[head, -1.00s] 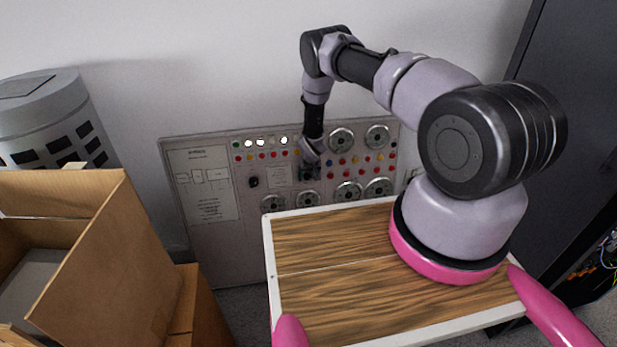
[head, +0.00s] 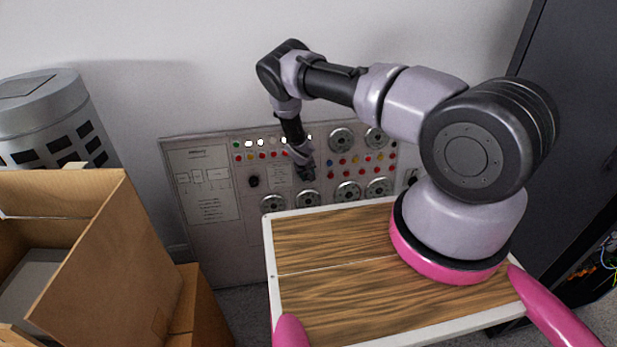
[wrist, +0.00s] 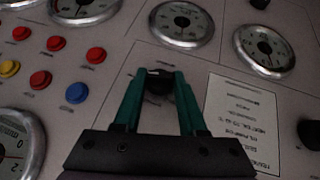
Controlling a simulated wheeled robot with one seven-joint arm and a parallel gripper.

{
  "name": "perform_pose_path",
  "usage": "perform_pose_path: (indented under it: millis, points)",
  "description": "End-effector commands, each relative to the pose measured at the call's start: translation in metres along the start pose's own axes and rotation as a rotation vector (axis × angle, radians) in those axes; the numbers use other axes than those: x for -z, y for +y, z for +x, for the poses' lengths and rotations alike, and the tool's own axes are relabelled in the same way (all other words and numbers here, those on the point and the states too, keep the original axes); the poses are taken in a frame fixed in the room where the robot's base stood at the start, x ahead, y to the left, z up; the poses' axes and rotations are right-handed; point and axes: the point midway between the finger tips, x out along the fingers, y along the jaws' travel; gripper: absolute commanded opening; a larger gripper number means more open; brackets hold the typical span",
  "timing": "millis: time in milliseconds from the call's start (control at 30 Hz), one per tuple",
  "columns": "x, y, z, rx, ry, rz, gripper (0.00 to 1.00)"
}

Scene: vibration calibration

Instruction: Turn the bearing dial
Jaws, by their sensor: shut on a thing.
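The control panel (head: 210,250) stands against the wall and carries gauges, buttons and knobs. My gripper (wrist: 158,78) has its two green fingers on either side of a small black knob (wrist: 158,86) and is shut on it. The knob is partly hidden between the fingers, so its pointer and any marking do not show. In the head view my gripper (head: 306,173) is at the middle of the panel and covers this knob. No label naming the bearing dial is readable.
Round gauges (wrist: 265,50) and coloured buttons (wrist: 56,43) surround the knob. A printed sheet (wrist: 240,125) and another black knob (head: 253,181) lie beside it. An open cardboard box (head: 105,260) stands at left; a dark cabinet (head: 580,110) is at right.

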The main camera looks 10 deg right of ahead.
Motion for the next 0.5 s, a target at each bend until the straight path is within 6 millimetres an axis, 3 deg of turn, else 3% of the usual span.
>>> perform_pose_path:
  millis: [500]
  points:
    - [-0.0005,-0.0078,0.0012,-0.335,0.003,-0.230,0.00]
